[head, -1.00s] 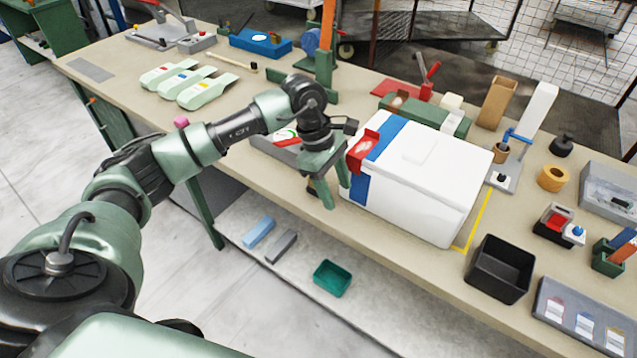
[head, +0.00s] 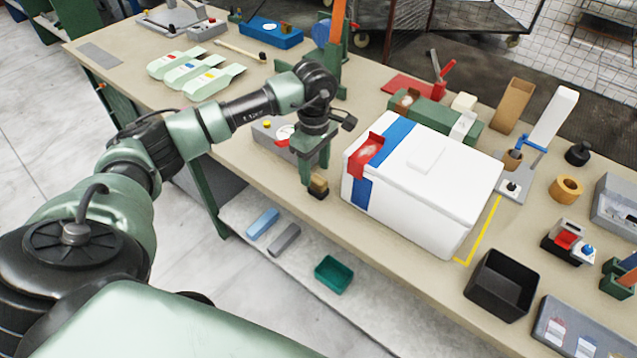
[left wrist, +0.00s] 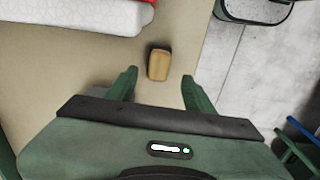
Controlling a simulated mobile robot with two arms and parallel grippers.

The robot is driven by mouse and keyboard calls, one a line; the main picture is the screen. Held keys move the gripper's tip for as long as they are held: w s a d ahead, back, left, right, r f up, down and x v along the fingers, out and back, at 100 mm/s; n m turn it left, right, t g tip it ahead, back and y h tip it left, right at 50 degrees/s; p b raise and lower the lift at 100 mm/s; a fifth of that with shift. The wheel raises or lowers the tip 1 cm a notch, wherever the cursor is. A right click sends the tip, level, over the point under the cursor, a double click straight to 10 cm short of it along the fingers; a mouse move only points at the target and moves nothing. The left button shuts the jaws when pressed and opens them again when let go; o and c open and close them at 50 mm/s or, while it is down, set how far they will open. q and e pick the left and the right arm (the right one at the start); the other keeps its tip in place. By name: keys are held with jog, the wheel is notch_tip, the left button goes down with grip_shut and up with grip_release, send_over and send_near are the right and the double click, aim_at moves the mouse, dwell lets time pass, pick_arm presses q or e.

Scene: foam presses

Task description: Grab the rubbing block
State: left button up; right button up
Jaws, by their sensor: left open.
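The rubbing block, a small tan wooden block with a dark base, stands on the bench near its front edge, left of the white box. It shows in the head view (head: 318,187) and in the left wrist view (left wrist: 158,63). My left gripper (head: 314,172) is open above and beside the block. In the left wrist view its two green fingers (left wrist: 160,77) stand apart, with the block centred just beyond their tips. The fingers do not appear to grip it. My right gripper is not in view.
The white box (head: 425,205) with blue straps and a red latch stands close right of the block. A grey scale-like device (head: 268,134) lies behind the arm. Below, a shelf holds a green tray (head: 334,274) and two bars. A black bin (head: 502,286) stands at the right.

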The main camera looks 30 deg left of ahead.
aim_at(318, 179)
pick_arm(q)
jog(key=f, duration=0.1)
jog(key=f+p, duration=0.1)
jog(key=f, duration=0.1)
jog(key=shift+w+d+f, duration=0.1)
jog(key=shift+d+f, duration=0.2)
jog(key=shift+d, duration=0.1)
jog(key=shift+f, duration=0.35)
grip_shut()
jog(key=shift+r, duration=0.15)
